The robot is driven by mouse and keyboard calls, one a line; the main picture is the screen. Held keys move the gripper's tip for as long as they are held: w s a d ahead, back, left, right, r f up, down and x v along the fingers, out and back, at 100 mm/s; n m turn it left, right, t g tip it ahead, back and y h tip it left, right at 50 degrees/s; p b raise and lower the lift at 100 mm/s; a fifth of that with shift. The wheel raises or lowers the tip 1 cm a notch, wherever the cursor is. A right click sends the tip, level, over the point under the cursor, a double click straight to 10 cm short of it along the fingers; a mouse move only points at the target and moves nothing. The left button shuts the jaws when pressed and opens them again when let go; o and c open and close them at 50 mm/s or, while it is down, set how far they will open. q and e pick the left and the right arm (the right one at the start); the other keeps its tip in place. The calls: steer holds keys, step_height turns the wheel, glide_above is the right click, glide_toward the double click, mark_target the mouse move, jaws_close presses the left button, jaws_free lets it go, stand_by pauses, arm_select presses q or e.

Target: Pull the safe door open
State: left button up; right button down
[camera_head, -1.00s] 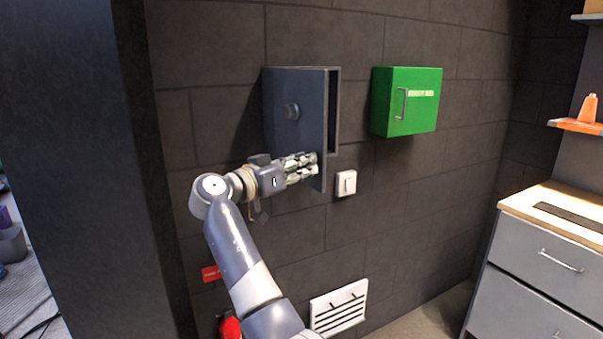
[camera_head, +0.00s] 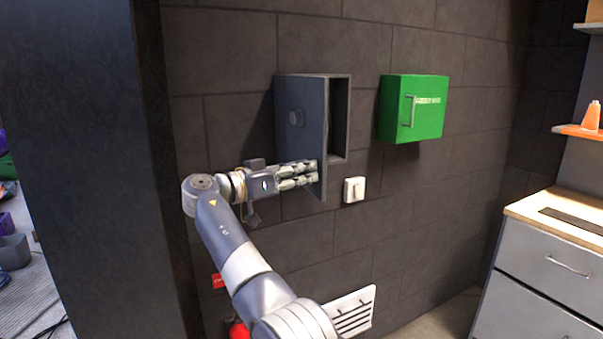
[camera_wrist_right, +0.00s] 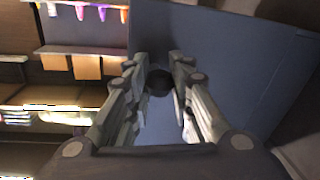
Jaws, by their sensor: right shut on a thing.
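The grey-blue safe (camera_head: 340,155) is fixed to the dark block wall, and its door (camera_head: 301,110) stands partly open with a dark gap on its right side. A round knob (camera_head: 296,118) sits on the door's front face. The contact itself is partly hidden by the fingers. My left gripper is not in view.
A green box (camera_head: 413,108) with a handle hangs right of the safe. A white switch (camera_head: 354,190) is below the safe. A white vent (camera_head: 350,312) is low on the wall. A grey drawer cabinet (camera_head: 545,265) stands at right, and a dark pillar (camera_head: 85,170) at left.

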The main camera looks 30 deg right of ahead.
steer(key=shift+r, duration=0.2)
steer(key=c, duration=1.7)
jaws_free()
steer(key=shift+o, duration=0.2)
steer(key=shift+f, duration=0.1)
steer(key=s+a, duration=0.2)
steer(key=a, duration=0.9)
steer(key=shift+a, duration=0.4)
